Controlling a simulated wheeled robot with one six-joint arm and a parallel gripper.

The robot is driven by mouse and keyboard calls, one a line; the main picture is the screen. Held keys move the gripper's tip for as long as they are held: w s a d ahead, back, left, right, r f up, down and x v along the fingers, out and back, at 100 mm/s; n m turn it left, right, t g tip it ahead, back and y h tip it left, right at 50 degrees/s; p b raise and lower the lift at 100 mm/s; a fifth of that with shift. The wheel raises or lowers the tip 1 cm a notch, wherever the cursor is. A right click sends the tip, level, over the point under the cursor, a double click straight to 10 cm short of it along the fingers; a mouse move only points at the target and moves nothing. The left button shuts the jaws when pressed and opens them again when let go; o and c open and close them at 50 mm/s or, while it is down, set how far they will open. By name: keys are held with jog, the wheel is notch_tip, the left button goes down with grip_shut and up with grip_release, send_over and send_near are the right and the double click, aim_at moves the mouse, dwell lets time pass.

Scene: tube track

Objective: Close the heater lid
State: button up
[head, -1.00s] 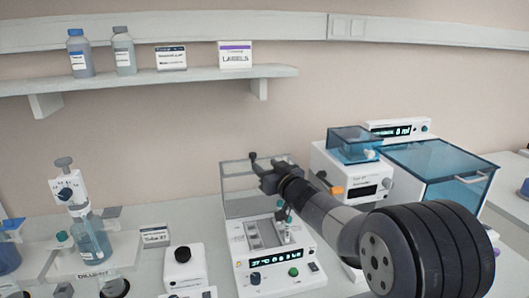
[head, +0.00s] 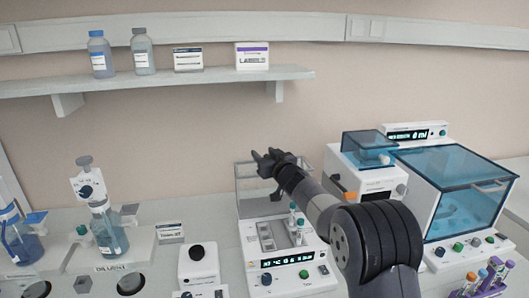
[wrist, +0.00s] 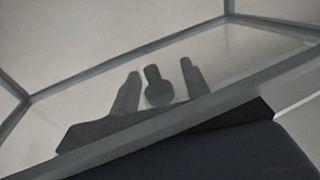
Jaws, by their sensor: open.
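The heater (head: 292,285) is a white box with a lit display, in the lower middle of the head view. Its clear, grey-edged lid (head: 246,205) stands raised at the back of the heater, so the block (head: 266,237) is uncovered. My gripper (head: 258,161) is open and empty, near the upper part of the lid. I cannot tell whether it touches the lid. In the wrist view the clear lid panel (wrist: 225,72) fills much of the picture, with dark finger-like shapes on it that look like shadows or reflections.
Tubes (head: 299,231) with green caps stand at the block's right side. A blue-lidded device (head: 455,180) is at the right, with a tube rack (head: 490,285) in front. A pipette and bottle (head: 108,230) stand at the left. A shelf (head: 190,80) runs above.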

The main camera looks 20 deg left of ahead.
jog(key=shift+w+a, duration=0.15)
jog(key=shift+c, duration=0.5)
grip_shut()
